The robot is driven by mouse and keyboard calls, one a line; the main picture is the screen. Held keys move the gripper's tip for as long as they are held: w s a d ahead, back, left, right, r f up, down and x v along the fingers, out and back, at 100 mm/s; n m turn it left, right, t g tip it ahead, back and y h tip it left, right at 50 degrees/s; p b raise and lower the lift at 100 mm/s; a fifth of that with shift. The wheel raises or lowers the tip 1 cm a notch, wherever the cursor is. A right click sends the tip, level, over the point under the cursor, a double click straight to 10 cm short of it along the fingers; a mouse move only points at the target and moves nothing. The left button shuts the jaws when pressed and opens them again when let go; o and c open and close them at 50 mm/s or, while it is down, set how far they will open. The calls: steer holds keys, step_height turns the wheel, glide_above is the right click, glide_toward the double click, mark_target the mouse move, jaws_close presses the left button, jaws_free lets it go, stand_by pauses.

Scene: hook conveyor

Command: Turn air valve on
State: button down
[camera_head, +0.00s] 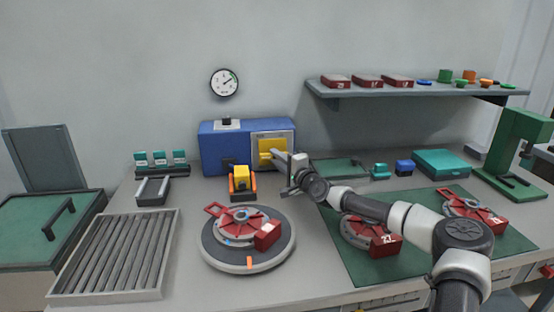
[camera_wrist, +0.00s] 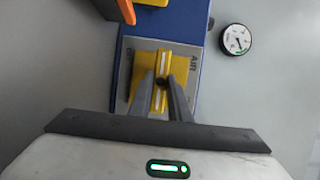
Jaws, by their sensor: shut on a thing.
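The air valve is a yellow handle (camera_head: 265,147) on the pale front panel of a blue box (camera_head: 222,149) at the back of the bench. In the wrist view the panel (camera_wrist: 133,62) carries the letters "AIR", and the yellow valve handle (camera_wrist: 159,97) stands between my fingers. My gripper (camera_head: 279,156) reaches the panel from the right. In the wrist view my gripper (camera_wrist: 164,84) is shut on the handle's raised bar. The fingers hide part of the handle. A round gauge (camera_head: 224,82) hangs on the wall above; it also shows in the wrist view (camera_wrist: 236,39).
A yellow and orange device (camera_head: 241,182) stands just in front of the box. A round turntable (camera_head: 248,262) bears a red fixture. A green mat (camera_head: 365,271) with red parts lies under my arm. A shelf (camera_head: 420,91) hangs above right.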

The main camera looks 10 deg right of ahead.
steer(key=shift+r+n, duration=0.1)
steer(key=shift+n, duration=0.2)
steer(key=n, duration=0.2)
steer(key=n+g+h, duration=0.1)
steer(key=shift+r+n+p, duration=0.2)
steer(key=shift+n+p, duration=0.1)
steer(key=shift+n, duration=0.1)
steer(key=n, duration=0.1)
steer(key=n+g+h, duration=0.1)
steer(key=n+h, duration=0.1)
steer(key=n, duration=0.1)
steer(key=shift+a+b, duration=0.25)
steer(key=shift+b, duration=0.1)
steer(key=n+g+h+b, duration=0.1)
steer(key=n+h+b, duration=0.1)
steer(key=n, duration=0.1)
steer(key=shift+a+b, duration=0.15)
steer(key=shift+b, duration=0.2)
steer(key=shift+r+n+h+b, duration=0.1)
steer(key=shift+n+h+b, duration=0.8)
steer(key=shift+n+b, duration=0.1)
steer(key=c, duration=1.6)
jaws_free()
steer(key=shift+c, duration=0.2)
